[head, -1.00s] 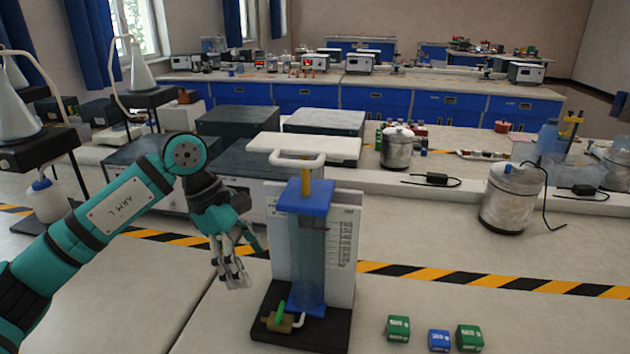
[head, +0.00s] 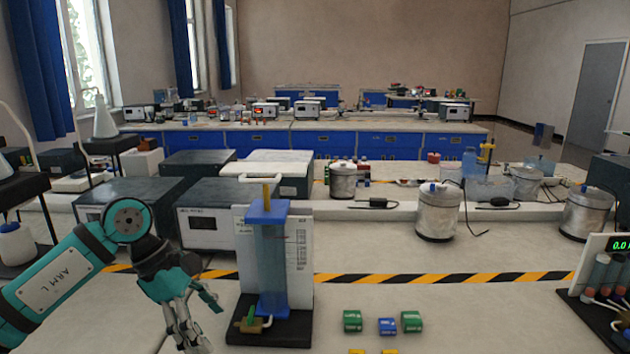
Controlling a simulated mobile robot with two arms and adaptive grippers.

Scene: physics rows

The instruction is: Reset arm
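My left arm (head: 70,285) comes in from the left over the pale bench, with its elbow raised. Its gripper (head: 190,330) points down at the lower left, to the left of the black-based apparatus, and touches nothing that I can see. Its fingers are partly bunched together in this view, so how far they are open is unclear. The apparatus has a blue cap, a clear blue column (head: 271,265) and a white scale panel on a black base (head: 290,325). My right arm and gripper are not in the frame.
Two green blocks (head: 352,321) (head: 411,322) and a blue block (head: 387,326) lie right of the apparatus. A device with a green display (head: 612,246) stands at the right edge. Metal canisters (head: 437,215) stand behind the striped tape (head: 450,279). The bench between blocks and device is clear.

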